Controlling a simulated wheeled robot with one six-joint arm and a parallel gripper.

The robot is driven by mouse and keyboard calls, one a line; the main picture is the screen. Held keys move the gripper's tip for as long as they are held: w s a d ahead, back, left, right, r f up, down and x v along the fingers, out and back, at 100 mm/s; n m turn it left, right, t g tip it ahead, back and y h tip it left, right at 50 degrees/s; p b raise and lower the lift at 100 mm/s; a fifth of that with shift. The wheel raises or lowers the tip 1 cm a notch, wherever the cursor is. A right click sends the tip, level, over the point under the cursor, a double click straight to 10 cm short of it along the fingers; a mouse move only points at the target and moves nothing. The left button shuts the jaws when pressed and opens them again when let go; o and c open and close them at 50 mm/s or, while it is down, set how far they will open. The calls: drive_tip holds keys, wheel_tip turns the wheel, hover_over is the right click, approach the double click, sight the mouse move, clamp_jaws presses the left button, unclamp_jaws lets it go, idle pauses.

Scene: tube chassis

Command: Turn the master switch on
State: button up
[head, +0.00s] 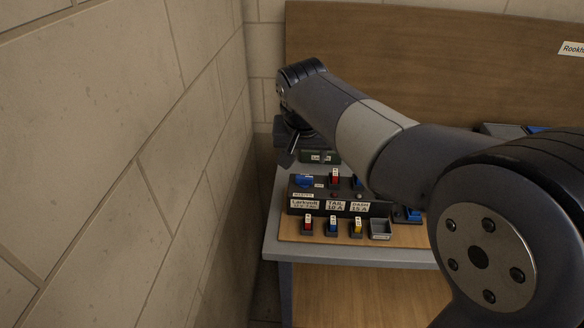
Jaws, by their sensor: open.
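A dark fuse panel (374,209) stands on the bench at the centre of the head view. A blue switch (304,181) sits at its upper left, above a small label that seems to read "MASTER"; its on or off position is too small to tell. My gripper (288,160) hangs above and behind the panel's left end, pointing down. It is open, with nothing seen between its fingers, and appears apart from the switch. My arm crosses in front of the panel's upper right side and hides part of it.
A red fuse (335,177) stands on the panel. Red (308,223), blue (332,225) and yellow (357,226) fuses stand in front, beside a small grey tray (380,229). A block wall (180,150) rises close on the left; a wooden board (420,60) stands behind.

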sight(304, 177)
drive_tip(key=x, duration=1)
drive_tip(key=shift+d+f, duration=0.1)
drive_tip(key=c, duration=1)
